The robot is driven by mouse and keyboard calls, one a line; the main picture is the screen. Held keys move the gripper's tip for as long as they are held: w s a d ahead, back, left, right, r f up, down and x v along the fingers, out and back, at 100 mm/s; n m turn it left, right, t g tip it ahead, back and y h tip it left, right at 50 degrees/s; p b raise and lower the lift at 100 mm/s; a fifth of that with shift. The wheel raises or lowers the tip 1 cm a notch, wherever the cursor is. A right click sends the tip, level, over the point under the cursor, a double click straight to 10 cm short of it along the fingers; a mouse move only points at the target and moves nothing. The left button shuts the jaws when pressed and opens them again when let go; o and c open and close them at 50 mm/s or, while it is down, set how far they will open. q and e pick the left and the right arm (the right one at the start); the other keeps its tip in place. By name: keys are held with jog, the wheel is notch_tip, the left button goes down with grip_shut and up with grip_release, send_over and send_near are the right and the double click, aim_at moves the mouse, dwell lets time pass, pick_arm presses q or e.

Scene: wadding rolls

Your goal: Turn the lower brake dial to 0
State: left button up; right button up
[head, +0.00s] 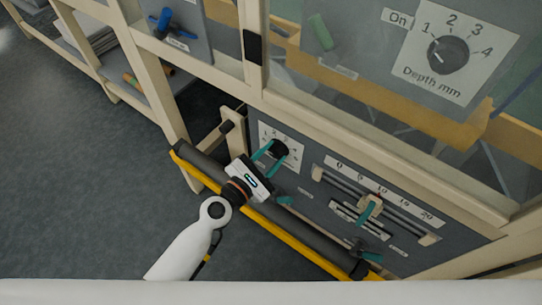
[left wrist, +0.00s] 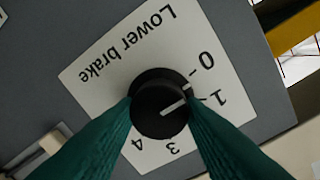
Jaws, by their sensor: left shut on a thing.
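The lower brake dial (head: 281,147) is a round black knob on a white numbered plate (head: 262,131) on the low grey panel. In the left wrist view the black knob (left wrist: 160,99) sits on its plate (left wrist: 98,64), lettered "Lower brake". Its white pointer line points right, close to the 1 mark. The 0, 1, 3 and 4 show; the 2 is hidden behind a finger. My left gripper (head: 267,160) reaches the dial from the front. Its teal fingers (left wrist: 161,112) are shut on opposite sides of the knob. My right gripper is not in view.
A dark roller (head: 310,232) with a yellow bar runs below the panel, under my left wrist. A slider scale (head: 372,205) with teal-handled parts lies right of the dial. A "Depth mm" dial (head: 448,54) is higher up. Open floor (head: 80,170) lies left.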

pick_arm(q)
jog(key=shift+f+n, duration=0.1)
jog(key=shift+n, duration=0.9)
jog(key=o, duration=1)
